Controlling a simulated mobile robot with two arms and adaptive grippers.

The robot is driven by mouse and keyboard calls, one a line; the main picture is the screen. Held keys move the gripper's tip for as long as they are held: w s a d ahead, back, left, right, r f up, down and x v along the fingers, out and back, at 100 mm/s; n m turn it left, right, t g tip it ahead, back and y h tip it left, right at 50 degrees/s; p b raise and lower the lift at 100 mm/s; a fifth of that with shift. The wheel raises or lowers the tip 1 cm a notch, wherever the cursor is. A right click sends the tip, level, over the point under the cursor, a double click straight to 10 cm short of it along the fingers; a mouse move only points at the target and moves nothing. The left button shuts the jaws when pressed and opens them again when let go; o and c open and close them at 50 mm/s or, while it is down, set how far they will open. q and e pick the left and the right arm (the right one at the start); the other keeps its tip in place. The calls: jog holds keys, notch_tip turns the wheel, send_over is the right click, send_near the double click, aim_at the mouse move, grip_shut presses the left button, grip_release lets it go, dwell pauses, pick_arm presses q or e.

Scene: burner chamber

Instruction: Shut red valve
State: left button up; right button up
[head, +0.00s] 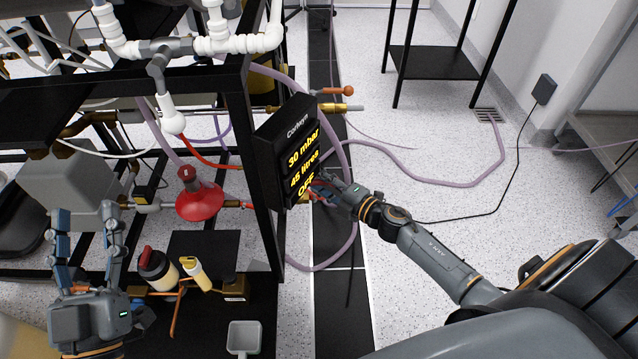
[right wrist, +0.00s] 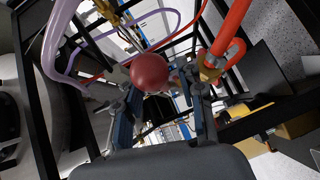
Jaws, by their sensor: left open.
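A round dark-red knob (right wrist: 150,72), which looks like the ball end of the red valve's handle, shows in the right wrist view between the fingers of my right gripper (right wrist: 162,98). The fingers stand apart, with a gap on the right side of the knob; contact on the left is unclear. In the head view my right gripper (head: 324,184) reaches in beside the black display, and a small red part (head: 314,191) shows by its tips; the rest of the valve is hidden. My left gripper (head: 87,218) is open and empty at the lower left.
The black display (head: 288,150) reads 30 mbar, 45 litres, OFF. An orange-handled valve (head: 340,91) sits above it on a brass pipe. A red flask (head: 200,201), bottles and purple hoses crowd the black frame. Speckled floor (head: 400,160) is open to the right, crossed by hoses.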

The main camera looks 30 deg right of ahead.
pick_arm(q)
jog(key=shift+s+r, duration=0.2)
jog(key=shift+r, duration=0.1)
pick_arm(e)
jog(key=shift+w+a, duration=0.15)
jog(key=shift+w, duration=0.2)
grip_shut()
